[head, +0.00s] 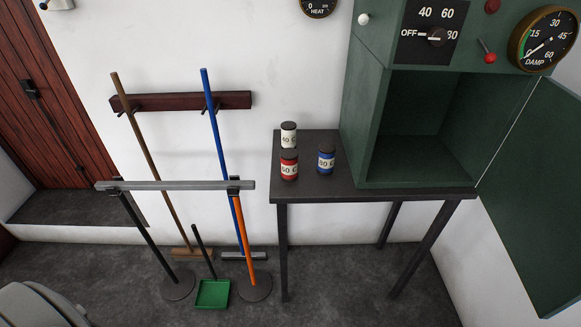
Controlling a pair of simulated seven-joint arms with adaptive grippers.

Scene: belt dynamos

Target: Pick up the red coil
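The red coil (289,170) stands upright near the left front part of the dark table (310,193). It is a short cylinder with a dark top and a pale label whose marking reads roughly "50". A similar blue coil (326,160) stands to its right, a small gap apart. Neither of my grippers is in view.
A green cabinet (358,110) with its door (535,190) swung open and an empty interior stands on the table's right. Left of the table are a grey rail (180,186) on posts, brooms, and a green dustpan (212,294). Floor shows bare below the table.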

